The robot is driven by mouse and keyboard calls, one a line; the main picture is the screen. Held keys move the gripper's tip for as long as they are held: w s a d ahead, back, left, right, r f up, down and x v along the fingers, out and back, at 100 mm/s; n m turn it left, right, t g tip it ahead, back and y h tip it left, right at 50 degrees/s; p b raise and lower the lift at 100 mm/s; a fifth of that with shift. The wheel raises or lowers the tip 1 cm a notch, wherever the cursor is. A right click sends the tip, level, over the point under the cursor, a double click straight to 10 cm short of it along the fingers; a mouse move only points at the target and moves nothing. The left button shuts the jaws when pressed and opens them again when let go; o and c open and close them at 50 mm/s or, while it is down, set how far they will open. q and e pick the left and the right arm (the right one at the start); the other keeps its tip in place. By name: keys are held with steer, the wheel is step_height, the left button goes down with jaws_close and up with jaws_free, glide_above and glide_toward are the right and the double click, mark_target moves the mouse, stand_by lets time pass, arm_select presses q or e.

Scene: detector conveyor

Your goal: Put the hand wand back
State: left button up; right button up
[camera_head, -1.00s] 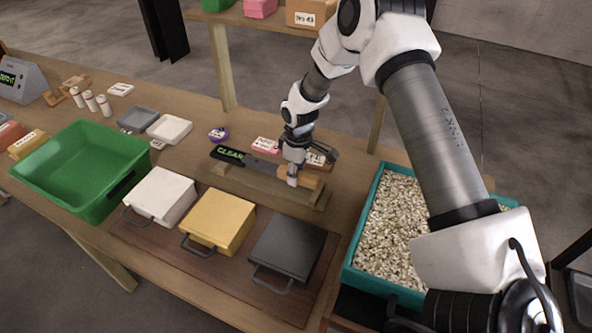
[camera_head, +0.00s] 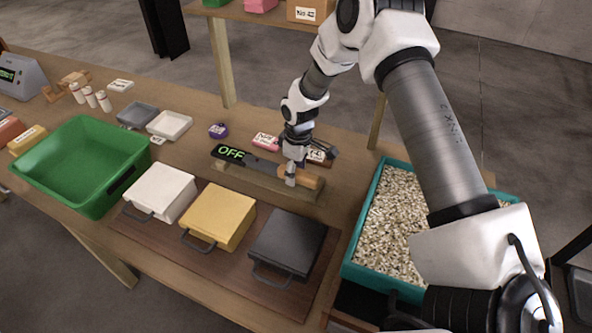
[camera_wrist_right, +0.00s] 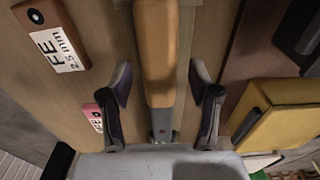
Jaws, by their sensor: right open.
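The hand wand (camera_head: 262,166) has a dark body, a green display reading OFF and an orange wooden handle. It lies on a long wooden rest (camera_head: 240,183) behind the lidded boxes. My right gripper (camera_head: 291,178) is down at the handle. In the right wrist view, the handle (camera_wrist_right: 160,60) runs between the fingers of the gripper (camera_wrist_right: 163,100), which stand apart with a gap on both sides. My left gripper is not in view.
White (camera_head: 160,193), yellow (camera_head: 218,217) and dark (camera_head: 288,242) lidded boxes stand in front of the rest. A teal tray (camera_head: 352,247) of pale chips is at right, a green bin (camera_head: 60,189) at left. Small labelled blocks lie just behind the gripper.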

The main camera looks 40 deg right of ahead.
step_height(320, 180, up, 13)
steer(key=b, duration=0.3)
steer(key=shift+s, duration=0.25)
